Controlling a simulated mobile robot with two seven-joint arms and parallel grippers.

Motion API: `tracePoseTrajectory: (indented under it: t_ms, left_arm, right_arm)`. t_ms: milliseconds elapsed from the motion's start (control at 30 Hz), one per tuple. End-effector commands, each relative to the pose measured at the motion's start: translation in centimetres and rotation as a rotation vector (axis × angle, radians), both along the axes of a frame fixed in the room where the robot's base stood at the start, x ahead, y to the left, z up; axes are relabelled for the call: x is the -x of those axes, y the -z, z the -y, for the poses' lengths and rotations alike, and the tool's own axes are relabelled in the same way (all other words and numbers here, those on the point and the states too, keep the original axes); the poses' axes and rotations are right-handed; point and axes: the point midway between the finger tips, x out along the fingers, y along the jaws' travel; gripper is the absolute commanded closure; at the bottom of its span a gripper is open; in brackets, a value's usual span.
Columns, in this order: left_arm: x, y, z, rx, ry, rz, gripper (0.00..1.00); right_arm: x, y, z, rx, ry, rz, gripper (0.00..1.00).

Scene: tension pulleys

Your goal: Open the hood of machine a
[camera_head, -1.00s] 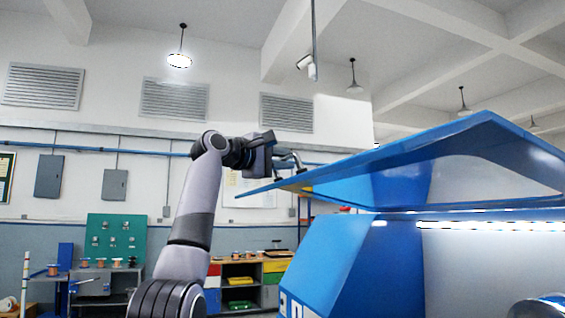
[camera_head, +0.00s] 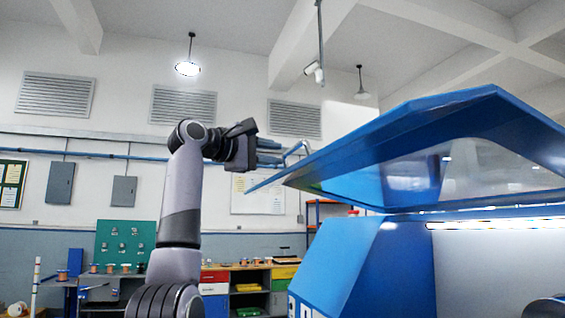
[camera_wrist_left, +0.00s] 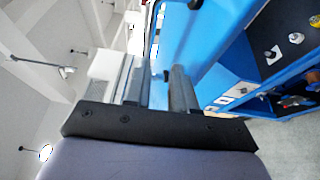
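The blue hood of the machine (camera_head: 400,140) stands raised, with a clear window panel, above the blue machine body (camera_head: 350,265). It also fills much of the left wrist view (camera_wrist_left: 210,45). A thin metal handle (camera_head: 302,146) sticks up at the hood's front left edge. My left gripper (camera_head: 280,153) is beside this handle at its left, with its two fingers spread apart. In the left wrist view the fingers (camera_wrist_left: 158,75) show a gap between them, with the hood's edge close by. Whether they touch the handle is unclear. My right gripper is not in view.
A bright light strip (camera_head: 495,224) runs under the hood. Behind stand a low cabinet with coloured drawers (camera_head: 250,285) and a green board (camera_head: 125,245). The air to the left of my left arm is free.

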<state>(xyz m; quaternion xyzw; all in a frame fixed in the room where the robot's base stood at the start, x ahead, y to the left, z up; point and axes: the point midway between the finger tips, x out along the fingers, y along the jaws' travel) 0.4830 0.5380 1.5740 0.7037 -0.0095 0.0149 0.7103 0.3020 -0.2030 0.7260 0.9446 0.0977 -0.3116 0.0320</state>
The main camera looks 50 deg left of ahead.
Motion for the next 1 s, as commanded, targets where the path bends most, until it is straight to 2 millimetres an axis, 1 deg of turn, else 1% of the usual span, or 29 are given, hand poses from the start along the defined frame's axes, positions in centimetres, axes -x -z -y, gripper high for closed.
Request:
tracePoseTrajectory:
  t_ms: [100, 467, 1000]
  left_arm:
    - [0.5, 0.0, 0.0, 0.0, 0.0, 0.001, 0.75]
    - [0.9, -0.4, 0.1, 0.0, 0.0, 0.002, 0.75]
    - [3.9, -2.7, 0.4, 0.0, -0.001, 0.004, 0.75]
  right_arm:
    - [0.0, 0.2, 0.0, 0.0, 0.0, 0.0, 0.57]
    - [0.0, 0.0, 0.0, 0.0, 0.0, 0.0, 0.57]
    - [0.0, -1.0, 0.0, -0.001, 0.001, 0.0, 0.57]
